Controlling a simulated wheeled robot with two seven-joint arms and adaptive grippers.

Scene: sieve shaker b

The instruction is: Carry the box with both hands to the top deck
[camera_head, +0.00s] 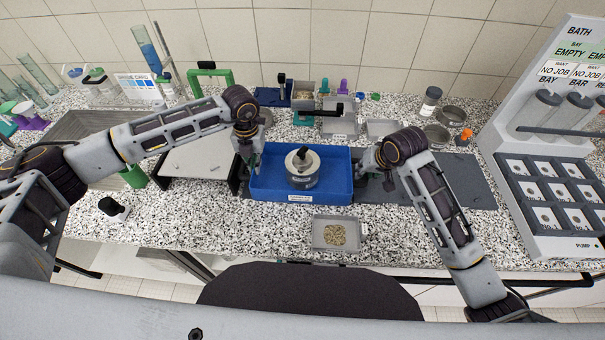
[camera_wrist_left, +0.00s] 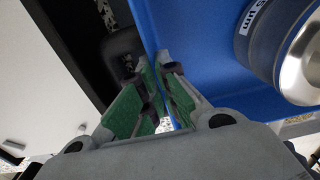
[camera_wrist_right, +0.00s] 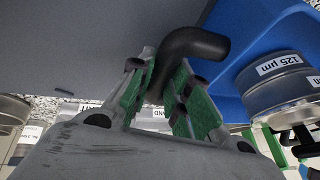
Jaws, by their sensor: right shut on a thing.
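The blue box (camera_head: 260,188) stands on the counter in front of me, with a white label on its front. A round metal sieve stack (camera_head: 302,175) with a dark-knobbed pale top is in it; its side also shows in the left wrist view (camera_wrist_left: 262,40). My left gripper (camera_head: 250,160) is at the box's left wall. Its green pads (camera_wrist_left: 163,95) lie close on either side of a blue strip; whether they clamp it is unclear. My right gripper (camera_head: 370,160) is at the box's right side, shut on a black curved handle (camera_wrist_right: 195,45).
A grey tray of grains (camera_head: 335,234) sits in front of the box. Pans and bottles crowd the back.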

